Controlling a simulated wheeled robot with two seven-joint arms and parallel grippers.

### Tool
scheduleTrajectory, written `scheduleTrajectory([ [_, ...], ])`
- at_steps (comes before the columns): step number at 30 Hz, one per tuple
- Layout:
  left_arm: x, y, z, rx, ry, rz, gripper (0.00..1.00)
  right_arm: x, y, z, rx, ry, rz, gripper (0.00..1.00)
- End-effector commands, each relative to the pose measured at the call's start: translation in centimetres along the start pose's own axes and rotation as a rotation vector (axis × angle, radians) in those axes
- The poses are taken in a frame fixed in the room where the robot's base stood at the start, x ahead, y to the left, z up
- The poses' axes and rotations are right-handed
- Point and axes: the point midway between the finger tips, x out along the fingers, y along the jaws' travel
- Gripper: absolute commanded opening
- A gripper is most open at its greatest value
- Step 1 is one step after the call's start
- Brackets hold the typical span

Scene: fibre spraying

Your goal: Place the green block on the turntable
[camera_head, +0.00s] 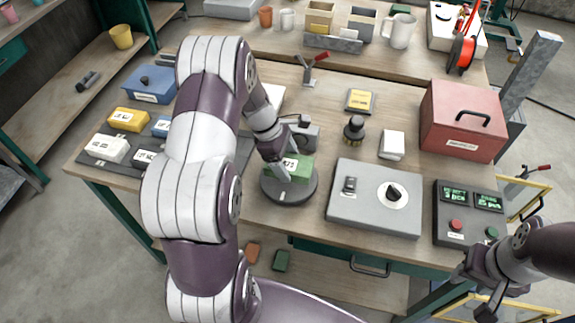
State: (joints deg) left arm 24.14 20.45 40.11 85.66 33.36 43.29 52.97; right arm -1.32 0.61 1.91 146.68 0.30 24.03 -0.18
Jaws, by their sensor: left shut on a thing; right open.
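The green block (301,168), with a white label, is at the dark round turntable (290,194) in the middle of the workbench. My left gripper (286,165) is shut on the green block, reaching down from above. The block appears to sit on or just above the turntable's disc; I cannot tell whether it touches. Part of the block is hidden by the gripper fingers. My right gripper (482,292) is open and empty at the lower right, off the bench's front edge.
A grey control box (375,215) with a knob stands right of the turntable, with a display panel (468,212) beyond it. A red toolbox (462,122) is at the right. Yellow, white and blue blocks lie on a dark mat (100,170) at the left.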

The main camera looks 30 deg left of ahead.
Motion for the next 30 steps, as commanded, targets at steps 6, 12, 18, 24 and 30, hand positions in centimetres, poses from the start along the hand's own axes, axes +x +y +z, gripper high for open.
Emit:
scheduleTrajectory([
  [6,2.5,0.0,-1.0,0.001,0.000,0.001,0.23,-0.5,0.0,-0.1,0.000,0.000,0.000,0.43],
  [12,2.6,0.0,-1.1,0.001,0.000,0.001,0.23,-0.4,0.0,-0.1,0.000,0.000,0.000,0.43],
  [18,2.9,0.0,-1.1,0.000,0.001,0.001,1.00,-0.3,0.0,0.0,0.000,0.000,0.000,0.43],
  [24,2.8,0.0,-1.1,0.000,0.001,0.001,1.00,-0.4,0.0,-0.1,0.000,0.000,0.000,0.43],
  [30,-0.2,0.1,-1.1,0.001,0.002,0.007,1.00,0.1,0.0,0.0,0.000,0.000,0.000,0.43],
])
